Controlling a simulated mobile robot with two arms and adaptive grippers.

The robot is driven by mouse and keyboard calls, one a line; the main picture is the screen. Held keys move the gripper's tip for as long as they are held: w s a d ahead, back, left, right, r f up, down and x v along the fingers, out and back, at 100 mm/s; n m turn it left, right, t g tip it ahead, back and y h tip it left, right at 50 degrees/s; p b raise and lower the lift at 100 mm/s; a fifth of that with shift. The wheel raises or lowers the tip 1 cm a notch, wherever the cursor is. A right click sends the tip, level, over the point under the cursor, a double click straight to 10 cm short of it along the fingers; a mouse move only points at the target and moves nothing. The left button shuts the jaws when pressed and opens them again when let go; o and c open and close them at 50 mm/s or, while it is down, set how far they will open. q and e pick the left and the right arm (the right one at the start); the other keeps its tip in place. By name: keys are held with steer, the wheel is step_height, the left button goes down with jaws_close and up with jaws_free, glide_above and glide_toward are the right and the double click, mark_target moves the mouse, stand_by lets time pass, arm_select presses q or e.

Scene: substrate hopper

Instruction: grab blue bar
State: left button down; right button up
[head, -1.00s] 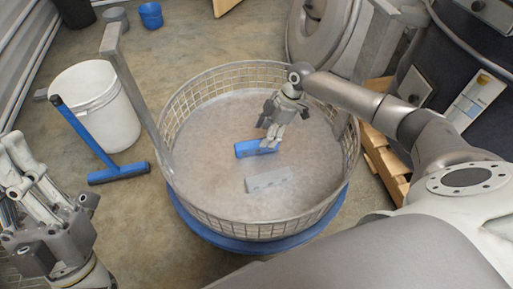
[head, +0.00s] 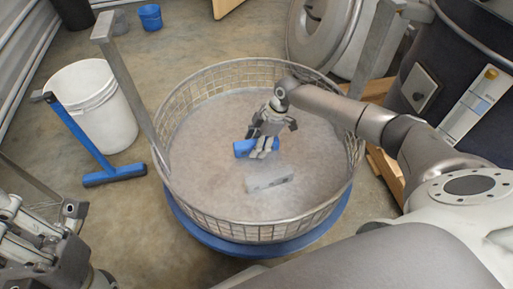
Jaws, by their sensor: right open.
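The blue bar (head: 242,148) lies on the floor of the round wire-walled basket (head: 185,190), left of its middle. My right gripper (head: 262,154) points down over the bar and hides part of its middle and right side. Its fingers are open; I cannot tell whether they touch the bar. A grey bar (head: 269,180) lies just in front of the blue one. My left gripper (head: 35,235) is at the lower left, outside the basket, partly cut off by the frame edge; its jaw state is unclear.
The basket sits on a blue round base (head: 225,244). A grey upright post (head: 133,90) stands at its left rim. A blue squeegee (head: 115,176) and a white bucket (head: 98,110) are at the left. A dark drum (head: 478,60) and wooden pallet (head: 386,172) are at the right.

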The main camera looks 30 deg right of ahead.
steer(key=c, duration=1.2)
steer(key=shift+r, duration=0.1)
